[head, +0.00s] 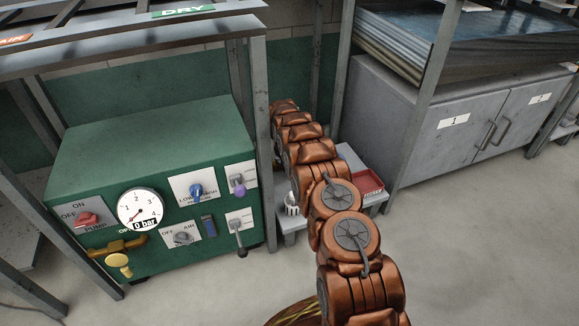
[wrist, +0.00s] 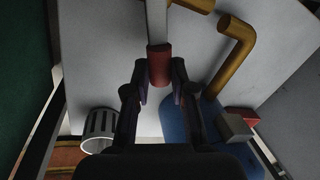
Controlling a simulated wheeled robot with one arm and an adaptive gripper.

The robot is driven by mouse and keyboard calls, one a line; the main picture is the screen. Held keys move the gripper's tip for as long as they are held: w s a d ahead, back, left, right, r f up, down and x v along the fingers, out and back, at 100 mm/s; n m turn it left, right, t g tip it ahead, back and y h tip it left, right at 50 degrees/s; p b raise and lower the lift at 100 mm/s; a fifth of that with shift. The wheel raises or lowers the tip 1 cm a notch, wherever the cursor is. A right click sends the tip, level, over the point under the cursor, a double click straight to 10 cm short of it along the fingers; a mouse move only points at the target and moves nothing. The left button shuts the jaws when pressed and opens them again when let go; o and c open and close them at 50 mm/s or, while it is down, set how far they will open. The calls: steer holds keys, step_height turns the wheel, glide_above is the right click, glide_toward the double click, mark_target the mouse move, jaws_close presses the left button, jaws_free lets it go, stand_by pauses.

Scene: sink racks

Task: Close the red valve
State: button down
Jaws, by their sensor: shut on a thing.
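In the wrist view, the red valve (wrist: 159,65) shows as a red grip on the end of a grey lever (wrist: 156,22), in front of a pale panel. My gripper (wrist: 159,76) has one dark finger on each side of the red grip and is shut on it. The valve's body is out of view, so I cannot tell how far it is turned. In the head view, my copper arm reaches past the right side of the green machine (head: 150,150). The gripper and the valve are hidden there.
Brass pipes (wrist: 236,55) run close to the right of the valve. A slotted cup (wrist: 100,123) is at lower left; a red tray (head: 368,184) lies on a low shelf beside my arm. Metal posts (head: 262,140) and a grey cabinet (head: 455,125) flank it. The front floor is clear.

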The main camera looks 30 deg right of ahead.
steer(key=c, duration=1)
jaws_free()
steer(key=shift+r, duration=0.1)
step_height(320, 180, up, 10)
steer(key=shift+f, duration=0.15)
